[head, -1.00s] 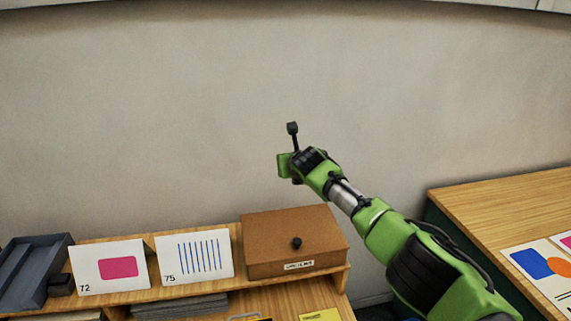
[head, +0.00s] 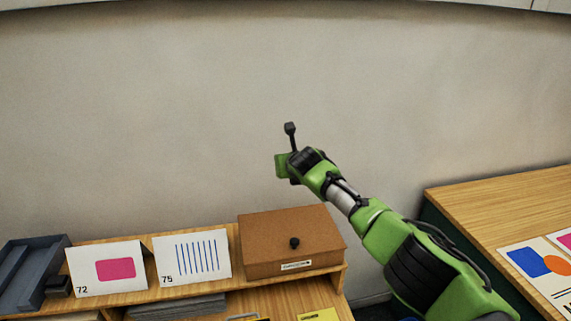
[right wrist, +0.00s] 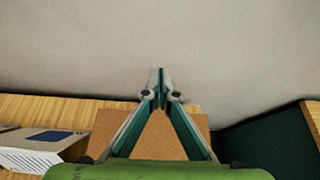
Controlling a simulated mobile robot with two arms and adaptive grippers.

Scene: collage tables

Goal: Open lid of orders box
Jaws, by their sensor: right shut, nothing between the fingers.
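The orders box (head: 285,235) is brown with a lid, a round black knob (head: 294,243) on it and a small white label on its front. It sits on the right end of a wooden shelf, its lid down. In the right wrist view its brown top (right wrist: 157,143) shows below and between the fingers. My right gripper (right wrist: 159,75) is shut and empty, pointing at the wall. In the head view its arm reaches above and behind the box, apart from it; the fingertips are hard to make out there. My left gripper is not in view.
Two upright cards, 72 (head: 107,268) and 75 (head: 192,257), stand left of the box. A dark grey tray (head: 35,270) is at the far left. A wooden table (head: 500,205) with printed sheets lies to the right. The bare wall (head: 150,110) is behind.

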